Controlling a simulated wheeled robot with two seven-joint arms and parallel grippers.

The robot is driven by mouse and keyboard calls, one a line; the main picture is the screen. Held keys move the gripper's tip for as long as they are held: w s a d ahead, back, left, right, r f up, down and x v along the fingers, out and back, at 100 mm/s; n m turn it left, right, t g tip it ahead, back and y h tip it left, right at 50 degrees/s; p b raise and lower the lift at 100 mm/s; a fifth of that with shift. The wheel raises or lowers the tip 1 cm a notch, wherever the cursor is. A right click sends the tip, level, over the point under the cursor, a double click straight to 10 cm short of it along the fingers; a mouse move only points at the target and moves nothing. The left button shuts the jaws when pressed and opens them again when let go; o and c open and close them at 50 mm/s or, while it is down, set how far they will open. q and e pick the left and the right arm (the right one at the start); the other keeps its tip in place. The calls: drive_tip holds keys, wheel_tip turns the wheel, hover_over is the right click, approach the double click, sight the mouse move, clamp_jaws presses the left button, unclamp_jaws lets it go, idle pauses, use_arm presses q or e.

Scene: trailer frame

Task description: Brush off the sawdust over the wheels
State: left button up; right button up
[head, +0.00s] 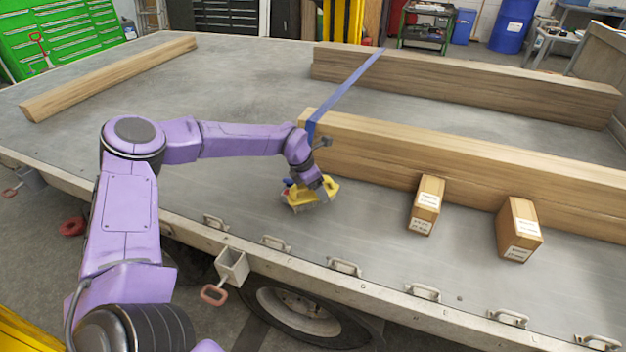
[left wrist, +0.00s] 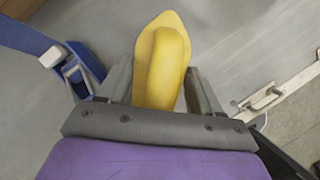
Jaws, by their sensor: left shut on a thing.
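A yellow brush (head: 312,192) with pale bristles is on or just above the grey trailer bed (head: 222,175), near its front edge. My left gripper (head: 318,184) is shut on the brush's handle. The left wrist view shows the yellow brush (left wrist: 162,62) between the two grey fingers of my left gripper (left wrist: 158,95). A wheel (head: 305,312) shows below the bed edge, partly hidden by it. I cannot make out sawdust on the bed. My right gripper is not in view.
A blue strap (head: 345,92) crosses to a long timber beam (head: 450,158) right behind the brush. Metal tie-down handles (head: 344,267) line the front edge. Bed left of the brush is clear.

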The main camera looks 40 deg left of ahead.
use_arm(q)
drive_tip(key=shift+r+p, duration=0.9)
drive_tip(key=shift+r, duration=0.85)
